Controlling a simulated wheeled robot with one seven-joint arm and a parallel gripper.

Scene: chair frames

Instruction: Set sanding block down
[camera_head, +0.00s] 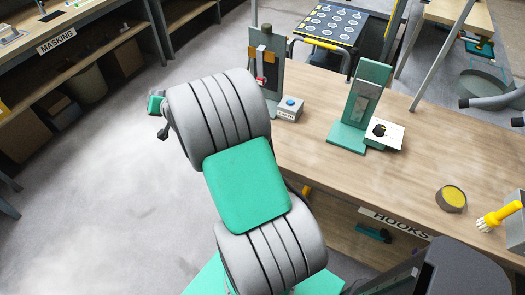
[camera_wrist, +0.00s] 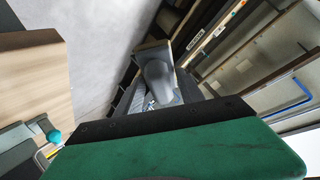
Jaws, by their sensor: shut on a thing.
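My gripper (camera_wrist: 160,98) shows in the camera_wrist view beyond its green body and dark rail. Its dark fingers are shut on a grey, rounded piece with a wider tan-edged base, which I take to be the sanding block (camera_wrist: 158,76). The block is partly hidden by the fingers and rail, and I cannot tell whether it touches anything beneath. In the camera_head view my large grey and green arm hides the gripper and the block. Only a small green and dark part of what looks like my wrist shows left of the arm.
A wooden workbench (camera_head: 318,158) stands right of my arm. It bears a dark upright stand (camera_head: 268,62), a small box with a blue button (camera_head: 289,110), a green stand (camera_head: 358,105), a white square with a black knob (camera_head: 384,134), a yellow-filled tin (camera_head: 451,198) and a yellow brush (camera_head: 497,216).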

